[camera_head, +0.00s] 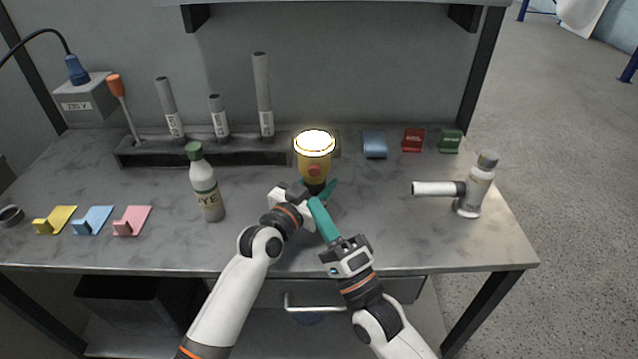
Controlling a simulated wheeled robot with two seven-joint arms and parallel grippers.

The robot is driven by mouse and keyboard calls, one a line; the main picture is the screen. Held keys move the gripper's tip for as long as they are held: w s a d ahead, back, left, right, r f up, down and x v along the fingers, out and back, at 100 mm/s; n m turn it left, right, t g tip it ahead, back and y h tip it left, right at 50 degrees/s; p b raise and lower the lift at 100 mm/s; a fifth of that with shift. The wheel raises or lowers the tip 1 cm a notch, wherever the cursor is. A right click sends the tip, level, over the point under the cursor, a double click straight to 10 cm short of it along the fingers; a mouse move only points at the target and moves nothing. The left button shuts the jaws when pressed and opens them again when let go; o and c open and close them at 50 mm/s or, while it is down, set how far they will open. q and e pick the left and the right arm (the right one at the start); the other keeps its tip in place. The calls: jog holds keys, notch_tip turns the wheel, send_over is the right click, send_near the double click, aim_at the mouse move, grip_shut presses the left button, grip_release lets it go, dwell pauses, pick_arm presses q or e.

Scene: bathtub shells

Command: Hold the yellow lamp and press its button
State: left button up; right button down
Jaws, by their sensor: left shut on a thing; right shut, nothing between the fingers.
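The yellow lamp (314,151) stands upright near the middle of the table, its top glowing bright white. A red button (315,170) shows on its front side. My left gripper (322,188) is shut on the lamp's dark lower part. My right gripper (314,203) is shut with nothing between its teal fingers. Its fingertips are just below and in front of the lamp, close to the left gripper's fingers. The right fingers and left gripper partly hide the lamp's base.
A green-capped bottle (206,186) stands left of the lamp. A rack (200,154) with grey tubes is behind. Blue (375,145), red (412,140) and green (450,141) blocks sit back right. Coloured holders (93,221) lie front left. The right-centre tabletop is clear.

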pick_arm(q)
jog(key=o, duration=1.2)
jog(key=shift+c, duration=0.2)
jog(key=v, duration=1.2)
